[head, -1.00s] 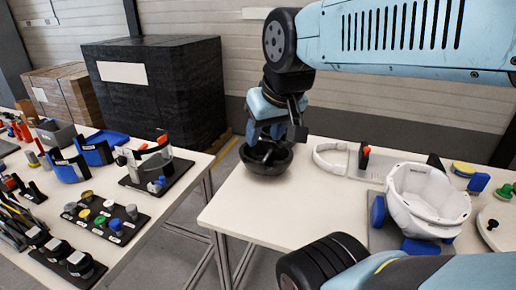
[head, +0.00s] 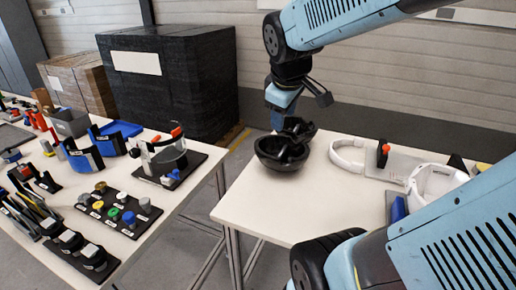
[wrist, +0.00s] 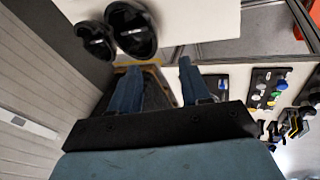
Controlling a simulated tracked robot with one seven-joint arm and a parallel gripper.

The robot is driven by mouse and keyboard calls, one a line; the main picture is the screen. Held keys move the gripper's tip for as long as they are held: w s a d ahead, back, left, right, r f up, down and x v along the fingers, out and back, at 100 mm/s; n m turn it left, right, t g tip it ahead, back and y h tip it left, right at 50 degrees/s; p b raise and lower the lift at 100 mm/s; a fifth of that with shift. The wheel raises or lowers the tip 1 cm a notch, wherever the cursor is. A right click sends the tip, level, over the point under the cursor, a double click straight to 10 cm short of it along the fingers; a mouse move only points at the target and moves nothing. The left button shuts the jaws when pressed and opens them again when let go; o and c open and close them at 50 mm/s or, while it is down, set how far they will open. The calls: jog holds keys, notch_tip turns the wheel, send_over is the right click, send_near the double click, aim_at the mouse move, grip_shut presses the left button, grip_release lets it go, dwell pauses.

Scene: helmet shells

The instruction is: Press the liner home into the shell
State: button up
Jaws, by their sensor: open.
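A white helmet shell (head: 428,183) sits at the right of the near table, partly hidden by my arm in the head view. A black bowl-shaped piece (head: 280,160), which looks like the liner, rests near the table's left end with dark parts across its opening. A smaller black piece (head: 300,126) shows just behind it; whether they touch is unclear. In the wrist view, two black rounded pieces (wrist: 93,40) lie at the upper left, outside my fingers. My gripper (wrist: 158,78) is open with nothing between its fingers.
A white band (head: 347,156) and a board with an orange-topped clamp (head: 384,150) lie right of the bowl. The table (head: 285,213) is clear in front. A second table with tools and knobs (head: 118,206) stands left. A black wrapped crate (head: 170,95) stands behind.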

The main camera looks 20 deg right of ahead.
jog(key=w+d+f+n+g+h, duration=0.1)
jog(key=w+d+f+n, duration=0.4)
jog(key=w+n, duration=0.5)
jog(key=n, duration=1)
send_near(281, 154)
jog(key=shift+g, duration=0.3)
jog(key=shift+w+x, duration=0.2)
jog(key=shift+x, duration=2.25)
jog(key=shift+w+x, duration=0.15)
jog(key=shift+x, duration=2.3)
jog(key=shift+r, duration=0.1)
jog(key=shift+c, duration=0.2)
grip_shut()
